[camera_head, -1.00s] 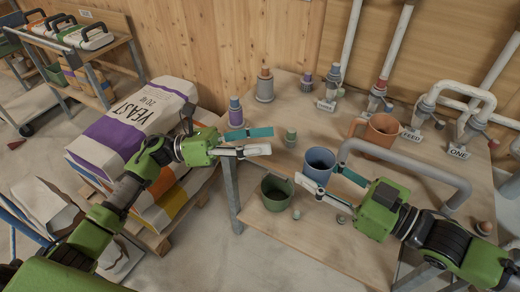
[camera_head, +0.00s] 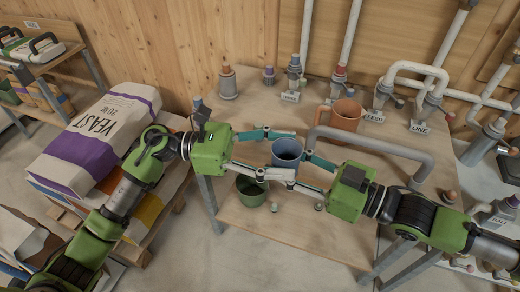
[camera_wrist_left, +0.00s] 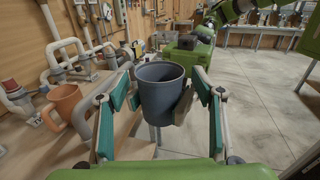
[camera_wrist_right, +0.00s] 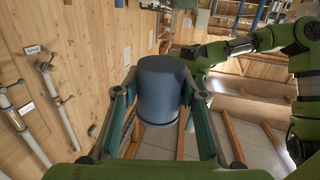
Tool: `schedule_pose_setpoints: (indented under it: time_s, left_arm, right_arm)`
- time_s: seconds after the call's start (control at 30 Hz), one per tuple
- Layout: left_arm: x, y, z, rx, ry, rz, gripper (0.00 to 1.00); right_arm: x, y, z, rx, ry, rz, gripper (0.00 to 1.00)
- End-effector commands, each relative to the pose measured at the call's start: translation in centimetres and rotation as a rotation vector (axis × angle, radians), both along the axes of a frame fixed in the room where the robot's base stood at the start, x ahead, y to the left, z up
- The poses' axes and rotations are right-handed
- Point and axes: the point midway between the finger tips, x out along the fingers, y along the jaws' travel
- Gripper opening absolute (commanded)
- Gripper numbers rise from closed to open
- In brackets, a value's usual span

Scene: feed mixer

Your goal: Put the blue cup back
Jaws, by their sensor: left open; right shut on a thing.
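The blue cup (camera_head: 286,148) is upright near the middle of the table, between my two grippers. My right gripper (camera_head: 301,170) is shut on it from the right, with a finger on either side; the cup also fills the space between its fingers in the right wrist view (camera_wrist_right: 160,90). My left gripper (camera_head: 287,156) is open and reaches in from the left, its fingers spread on both sides of the cup. In the left wrist view the cup (camera_wrist_left: 162,92) stands between these fingers with gaps. I cannot tell whether its base touches the table.
A green cup (camera_head: 251,192) stands close below my left gripper. An orange mug (camera_head: 342,118) and a grey bent pipe (camera_head: 375,146) are to the right. Grey bottle (camera_head: 227,84), labelled pipe fittings line the back. A yeast sack (camera_head: 98,135) lies left of the table.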

Motion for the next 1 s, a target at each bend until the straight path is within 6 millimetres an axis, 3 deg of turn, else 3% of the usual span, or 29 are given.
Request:
schedule_pose_setpoints:
  time_s: [0.43,0.6,0.67,0.7,0.73,0.77,1.0]
  left_arm:
    - [-0.04,-1.09,-0.01,0.0,0.001,0.0,0.61]
    - [-0.04,-1.08,-0.02,0.0,0.001,0.0,0.2]
    - [-0.03,-1.07,-0.02,0.0,0.001,0.001,0.2]
    - [-0.03,-1.07,-0.01,0.0,0.001,0.001,0.16]
    - [-0.03,-1.07,-0.01,0.0,0.001,0.001,0.16]
    - [-0.03,-1.06,-0.01,0.0,0.001,0.001,0.16]
    - [-0.03,-1.06,-0.02,0.0,0.001,0.001,0.16]
  right_arm:
    - [0.0,0.0,0.02,0.0,0.0,0.0,0.14]
    - [-0.01,0.01,0.02,0.0,0.0,0.0,0.14]
    - [0.0,0.01,0.02,0.0,0.0,0.0,0.14]
    - [0.0,0.01,0.02,0.0,0.0,0.0,0.46]
    - [0.0,0.01,0.02,0.0,0.0,0.0,0.54]
    - [0.0,0.01,0.02,0.0,0.0,0.0,0.58]
    - [0.0,0.01,0.01,0.0,0.0,0.0,0.58]
